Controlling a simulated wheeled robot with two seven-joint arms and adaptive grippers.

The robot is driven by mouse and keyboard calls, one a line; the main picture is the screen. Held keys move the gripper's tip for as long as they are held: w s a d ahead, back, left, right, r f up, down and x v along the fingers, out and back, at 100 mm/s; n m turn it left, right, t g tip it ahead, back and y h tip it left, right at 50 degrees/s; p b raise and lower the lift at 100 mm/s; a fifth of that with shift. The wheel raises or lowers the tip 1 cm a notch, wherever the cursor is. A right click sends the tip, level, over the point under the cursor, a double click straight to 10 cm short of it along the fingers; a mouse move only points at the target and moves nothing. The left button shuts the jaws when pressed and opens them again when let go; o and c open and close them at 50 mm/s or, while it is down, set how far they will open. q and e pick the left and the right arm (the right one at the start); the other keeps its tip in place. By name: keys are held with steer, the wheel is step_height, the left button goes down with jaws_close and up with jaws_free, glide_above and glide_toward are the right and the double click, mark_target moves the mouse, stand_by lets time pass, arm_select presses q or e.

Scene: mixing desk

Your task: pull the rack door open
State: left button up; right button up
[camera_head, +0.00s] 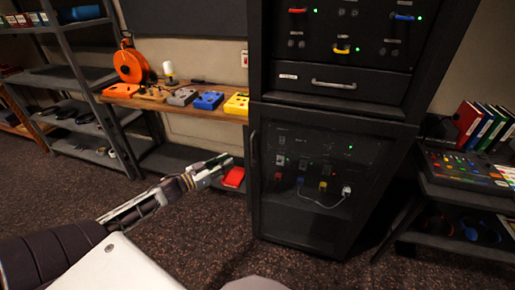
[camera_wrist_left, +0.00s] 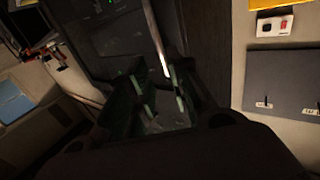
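The black rack (camera_head: 335,120) stands right of centre, and its lower glass door (camera_head: 310,220) looks closed. The door's dark vertical handle (camera_head: 253,148) is on its left edge. My left gripper (camera_head: 226,162) is just left of the handle, apart from it in the head view, and points toward it. In the left wrist view the fingers of this gripper (camera_wrist_left: 160,95) are spread with nothing clearly held. A bright narrow bar (camera_wrist_left: 156,42) runs down toward the gap between them; I cannot tell whether it is the handle. My right gripper is not in view.
A wooden bench (camera_head: 170,102) with coloured pedals and an orange cable reel (camera_head: 131,65) is left of the rack. A red box (camera_head: 234,177) lies beneath my gripper. A side table with a mixer (camera_head: 465,170) stands right. Dark carpet (camera_head: 200,245) before the rack is clear.

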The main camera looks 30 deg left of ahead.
arm_select(q)
steer(key=shift+s+r, duration=0.15)
steer(key=shift+s, duration=0.05)
steer(key=shift+w+d, duration=0.1)
steer(key=shift+w, duration=0.2)
steer(key=b, duration=0.1)
glide_above(253, 163)
steer(key=shift+w+a, duration=0.25)
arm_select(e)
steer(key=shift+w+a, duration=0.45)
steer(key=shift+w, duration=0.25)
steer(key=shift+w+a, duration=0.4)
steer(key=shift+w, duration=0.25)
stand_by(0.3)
arm_select(q)
jaws_close()
